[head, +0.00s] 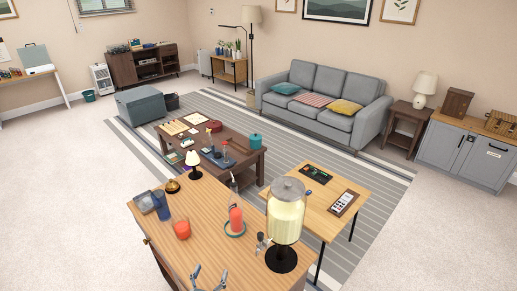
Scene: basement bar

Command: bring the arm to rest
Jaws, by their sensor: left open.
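My left gripper (209,279) shows at the bottom edge of the head view, over the near part of the wooden counter (205,243). Its two fingertips are apart with nothing between them. The rest of the left arm is cut off by the frame. My right gripper is not in the picture.
A side table (312,218) stands beyond. Bare counter lies left of the dispenser.

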